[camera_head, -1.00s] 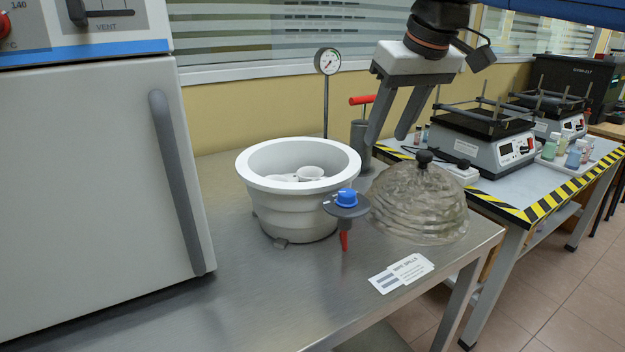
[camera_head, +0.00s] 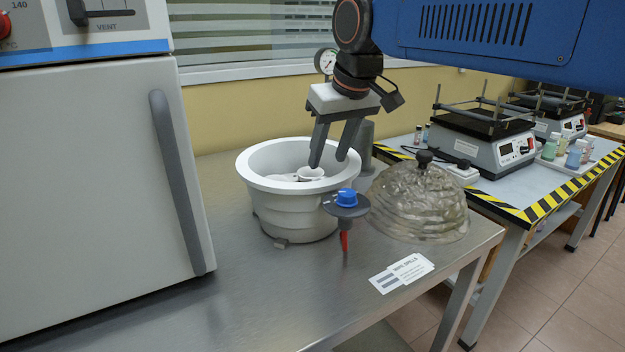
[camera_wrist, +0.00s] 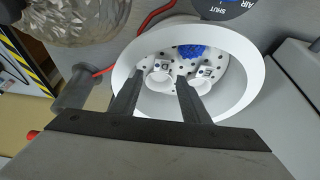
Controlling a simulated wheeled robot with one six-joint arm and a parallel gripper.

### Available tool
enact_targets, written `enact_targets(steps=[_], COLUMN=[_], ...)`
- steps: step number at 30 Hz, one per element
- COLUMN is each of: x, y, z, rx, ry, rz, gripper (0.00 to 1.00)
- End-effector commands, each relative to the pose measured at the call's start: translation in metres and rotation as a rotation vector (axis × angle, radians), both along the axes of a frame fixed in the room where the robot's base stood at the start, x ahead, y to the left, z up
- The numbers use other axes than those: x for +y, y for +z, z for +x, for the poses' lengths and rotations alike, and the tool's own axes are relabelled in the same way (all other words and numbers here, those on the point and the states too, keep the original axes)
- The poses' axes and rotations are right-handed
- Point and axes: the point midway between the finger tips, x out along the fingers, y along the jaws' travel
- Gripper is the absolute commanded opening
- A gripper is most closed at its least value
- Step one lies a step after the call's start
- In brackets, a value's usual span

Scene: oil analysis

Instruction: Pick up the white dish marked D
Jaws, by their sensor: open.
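A white bowl-shaped vessel (camera_head: 290,213) stands open on the steel bench. Inside it are two small white dishes, one (camera_head: 311,174) upright under my gripper and one (camera_head: 279,178) farther left. In the wrist view, one dish (camera_wrist: 159,79) shows between the fingers, and another (camera_wrist: 203,86) is partly hidden by the right-hand finger. Both sit on a perforated white plate (camera_wrist: 144,63) and bear small dark marks.
A clear domed lid (camera_head: 418,205) with a dark knob lies right of the vessel. A blue-knobbed valve (camera_head: 347,199) is at its front. A pressure gauge (camera_head: 326,61) stands behind. A grey oven (camera_head: 90,190) fills the left. The front bench is mostly clear.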

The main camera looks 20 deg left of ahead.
Motion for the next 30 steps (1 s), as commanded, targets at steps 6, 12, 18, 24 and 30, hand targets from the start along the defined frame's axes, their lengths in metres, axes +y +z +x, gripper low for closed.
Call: enact_targets(steps=[6, 12, 18, 24, 30], x=[0.005, 0.010, 0.022, 0.026, 0.026], y=[-0.016, -0.026, -0.048, -0.063, -0.063], z=[0.004, 0.007, 0.014, 0.018, 0.018], rx=[0.000, 0.002, 0.001, 0.001, 0.000], ry=[0.000, 0.000, 0.001, 0.000, 0.000], rz=[0.000, -0.002, -0.002, -0.001, 0.000], gripper=[0.42, 0.42, 0.42, 0.42, 0.35])
